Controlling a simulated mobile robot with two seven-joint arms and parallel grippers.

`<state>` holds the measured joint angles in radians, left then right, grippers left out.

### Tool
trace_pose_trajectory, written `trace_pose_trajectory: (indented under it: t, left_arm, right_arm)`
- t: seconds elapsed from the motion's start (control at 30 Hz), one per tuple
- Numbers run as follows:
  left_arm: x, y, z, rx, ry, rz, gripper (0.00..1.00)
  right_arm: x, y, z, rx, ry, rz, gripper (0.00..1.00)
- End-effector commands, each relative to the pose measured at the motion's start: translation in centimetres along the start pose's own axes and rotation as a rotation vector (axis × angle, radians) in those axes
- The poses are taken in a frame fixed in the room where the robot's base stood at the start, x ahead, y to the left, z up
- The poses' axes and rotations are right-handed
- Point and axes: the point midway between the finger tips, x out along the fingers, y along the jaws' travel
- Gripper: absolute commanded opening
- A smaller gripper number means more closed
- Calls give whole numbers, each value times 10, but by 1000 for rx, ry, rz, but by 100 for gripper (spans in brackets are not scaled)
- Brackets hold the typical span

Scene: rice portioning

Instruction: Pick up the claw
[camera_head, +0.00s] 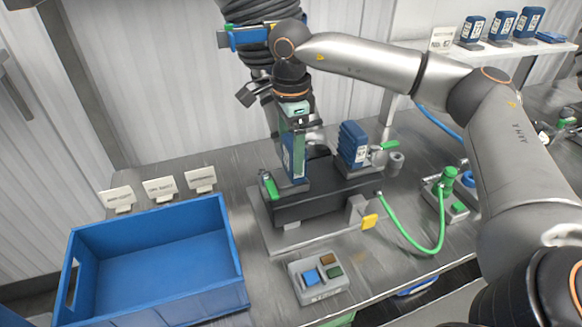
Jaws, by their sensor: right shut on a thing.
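My right arm comes in from the right and its wrist points down over the black fixture (318,196) on the table. My right gripper (294,140) is shut on a blue block with a white label (293,165). The block stands upright at the fixture's left part, and the fingers partly cover it. I cannot tell whether it touches the fixture. No thing in view is clearly recognisable as a claw. My left gripper is not in view.
An empty blue crate (150,262) stands at the left front, with several white label cards behind it. Other blue blocks (354,142) stand right of the held one. A green hose (425,250) curves at the right.

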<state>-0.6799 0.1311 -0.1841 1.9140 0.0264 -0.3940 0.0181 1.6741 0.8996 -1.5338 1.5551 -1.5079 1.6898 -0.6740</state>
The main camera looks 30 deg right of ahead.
Motion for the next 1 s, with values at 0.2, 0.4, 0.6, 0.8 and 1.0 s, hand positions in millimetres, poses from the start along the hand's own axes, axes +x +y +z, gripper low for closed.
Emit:
trace_pose_trajectory:
  t: [0.2, 0.4, 0.6, 0.8, 1.0]
  left_arm:
    - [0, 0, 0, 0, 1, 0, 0]
    - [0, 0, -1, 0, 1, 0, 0]
    - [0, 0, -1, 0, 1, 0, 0]
    - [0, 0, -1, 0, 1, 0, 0]
    - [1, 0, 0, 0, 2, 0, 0]
  right_arm:
    - [-1, 0, 0, 0, 0, -1, 17]
    - [-1, 0, 0, 0, 0, -1, 0]
    - [-2, -1, 0, 0, -2, -4, 0]
    - [-5, -1, 0, 0, -2, -4, 0]
    - [-24, -1, 1, 0, -4, -6, 0]
